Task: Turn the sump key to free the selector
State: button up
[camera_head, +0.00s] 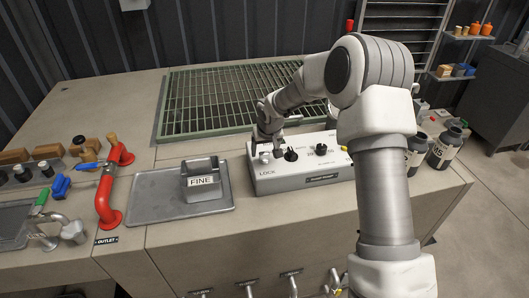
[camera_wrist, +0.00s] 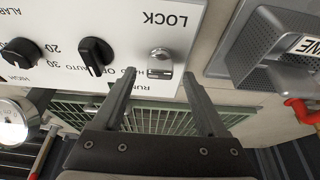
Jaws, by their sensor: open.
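The white sump control box (camera_head: 325,172) stands on the bench in front of the grating. Its key (camera_wrist: 160,70), small and metallic, sits in the lock beside the LOCK label. The black selector knob (camera_wrist: 95,55) is beside the key, with OFF, AUTO and HAND style labels around it; it also shows in the head view (camera_head: 291,154). My gripper (camera_wrist: 160,78) is open and empty, its two fingers spread to either side of the key in the wrist view. Contact cannot be told. In the head view my gripper (camera_head: 271,146) is over the lock end, partly hiding the key.
A second black knob (camera_wrist: 20,52), for the alarm, is on the same panel. A metal tray (camera_head: 160,207) with the FINE holder (camera_head: 203,181) lies to the left. A red outlet pipe (camera_head: 106,190) stands farther left. Dark bottles (camera_head: 444,148) stand on the right.

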jog(key=shift+x, duration=0.85)
grip_shut()
